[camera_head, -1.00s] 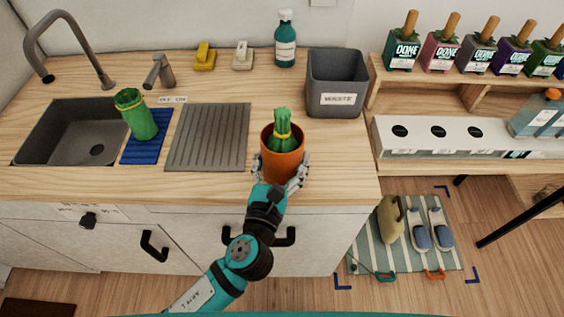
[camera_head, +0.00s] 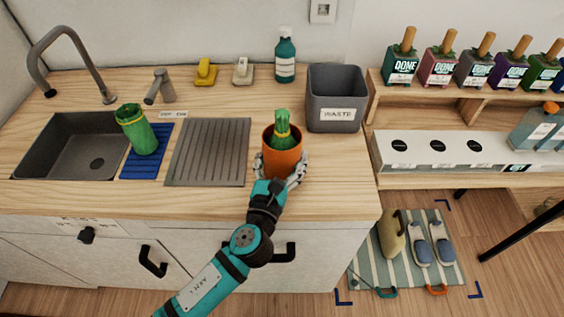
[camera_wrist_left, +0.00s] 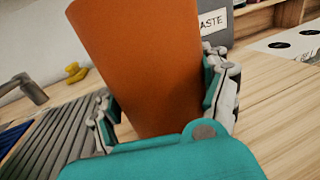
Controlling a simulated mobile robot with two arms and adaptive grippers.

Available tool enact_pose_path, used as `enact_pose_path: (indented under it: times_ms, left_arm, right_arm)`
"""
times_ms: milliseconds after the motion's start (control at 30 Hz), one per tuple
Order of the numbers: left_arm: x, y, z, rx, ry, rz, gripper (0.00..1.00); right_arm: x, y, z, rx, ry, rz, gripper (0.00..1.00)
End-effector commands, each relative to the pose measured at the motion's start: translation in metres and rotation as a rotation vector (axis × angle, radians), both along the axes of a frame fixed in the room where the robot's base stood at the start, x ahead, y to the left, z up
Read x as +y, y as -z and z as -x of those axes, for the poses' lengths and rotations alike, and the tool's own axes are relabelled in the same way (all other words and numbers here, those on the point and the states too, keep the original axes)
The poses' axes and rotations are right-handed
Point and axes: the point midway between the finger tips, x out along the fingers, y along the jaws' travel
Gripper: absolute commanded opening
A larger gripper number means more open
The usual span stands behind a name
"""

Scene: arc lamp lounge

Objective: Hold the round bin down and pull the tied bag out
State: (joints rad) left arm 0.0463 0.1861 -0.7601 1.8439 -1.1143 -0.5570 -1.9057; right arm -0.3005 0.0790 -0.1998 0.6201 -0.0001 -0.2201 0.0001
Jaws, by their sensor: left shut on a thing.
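The round orange bin (camera_head: 283,163) stands upright on the wooden counter, near its front edge. A green bag tied with a yellow band (camera_head: 282,132) sits in it, its gathered top sticking out above the rim. My left gripper (camera_head: 285,175) reaches in from the front and is shut around the bin's sides. In the left wrist view the bin (camera_wrist_left: 142,65) fills the space between the two fingers, and the bag is out of sight there. My right gripper is not in view.
A grey waste bin (camera_head: 333,98) stands behind and right. A ribbed drainboard (camera_head: 208,152), a blue mat (camera_head: 140,164) with another green bundle (camera_head: 138,130), and a sink (camera_head: 70,145) lie left. A soap bottle (camera_head: 285,58) stands at the back. Bare counter surrounds the orange bin.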

Motion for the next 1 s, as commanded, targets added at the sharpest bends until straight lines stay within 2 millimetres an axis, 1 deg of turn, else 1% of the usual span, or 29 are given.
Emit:
enact_pose_path:
  times_ms: [600, 1000]
  left_arm:
    - [0.0, 0.008, -0.034, -0.003, 0.001, 0.001, 0.32]
    - [0.0, 0.008, -0.036, -0.003, 0.0, 0.001, 0.32]
  right_arm:
    - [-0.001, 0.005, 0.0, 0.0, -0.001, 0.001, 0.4]
    - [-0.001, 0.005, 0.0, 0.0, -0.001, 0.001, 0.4]
